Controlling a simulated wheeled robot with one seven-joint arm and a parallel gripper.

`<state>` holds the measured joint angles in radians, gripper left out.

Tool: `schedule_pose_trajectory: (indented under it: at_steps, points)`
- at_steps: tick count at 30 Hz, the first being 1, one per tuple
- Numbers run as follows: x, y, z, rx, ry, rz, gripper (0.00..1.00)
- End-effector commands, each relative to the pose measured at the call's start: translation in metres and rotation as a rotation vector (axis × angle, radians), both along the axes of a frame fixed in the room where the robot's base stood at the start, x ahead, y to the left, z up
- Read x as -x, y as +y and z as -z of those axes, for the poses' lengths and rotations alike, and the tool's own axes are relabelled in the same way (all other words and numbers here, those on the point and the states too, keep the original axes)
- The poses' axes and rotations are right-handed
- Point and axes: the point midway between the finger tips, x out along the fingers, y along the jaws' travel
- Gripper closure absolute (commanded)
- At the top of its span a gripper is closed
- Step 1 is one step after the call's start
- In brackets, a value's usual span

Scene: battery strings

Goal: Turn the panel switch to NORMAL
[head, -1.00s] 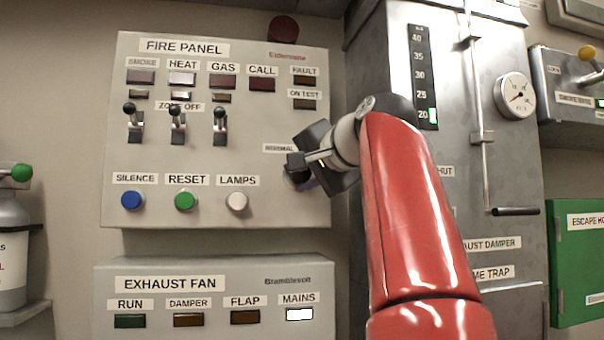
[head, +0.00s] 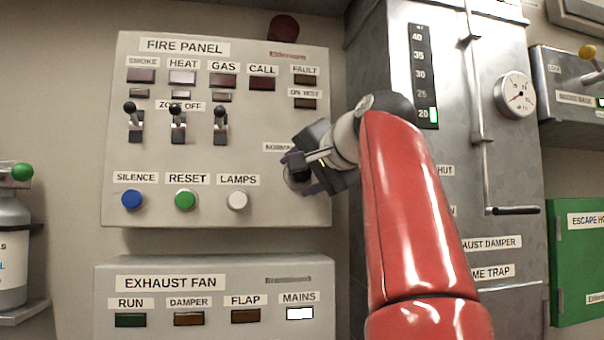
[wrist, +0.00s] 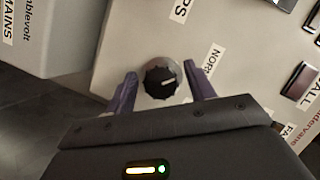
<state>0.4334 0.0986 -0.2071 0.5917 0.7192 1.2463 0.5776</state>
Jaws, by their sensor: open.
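The panel switch is a black round knob (wrist: 160,82) on a pale disc, in the middle of the wrist view. Its white mark points right, roughly towards the side of the partly hidden NORMAL label (wrist: 212,60). My gripper (wrist: 160,90) is open, with one purple finger on each side of the knob. I cannot tell whether the fingers touch it. In the head view my gripper (head: 300,178) is at the lower right of the FIRE PANEL (head: 260,130) and hides most of the switch. The NORMAL label (head: 277,147) shows just above it.
SILENCE (head: 132,199), RESET (head: 185,199) and LAMPS (head: 237,201) buttons lie left of my gripper. Three toggle levers (head: 178,124) stand out above them. The EXHAUST FAN panel (head: 215,270) is below. A grey metal cabinet (head: 465,150) stands to the right, behind my arm.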

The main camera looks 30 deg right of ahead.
Motion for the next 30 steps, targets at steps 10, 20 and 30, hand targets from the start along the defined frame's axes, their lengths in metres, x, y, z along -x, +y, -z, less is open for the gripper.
schedule_pose_trajectory:
  at_steps: [10,20,30]
  points:
    - [0.046,-0.003,-0.011,0.001,-0.001,0.004,0.46]
    - [0.076,-0.004,-0.017,0.0,0.001,0.001,0.46]
    - [0.076,-0.004,-0.017,0.0,0.001,0.001,0.46]
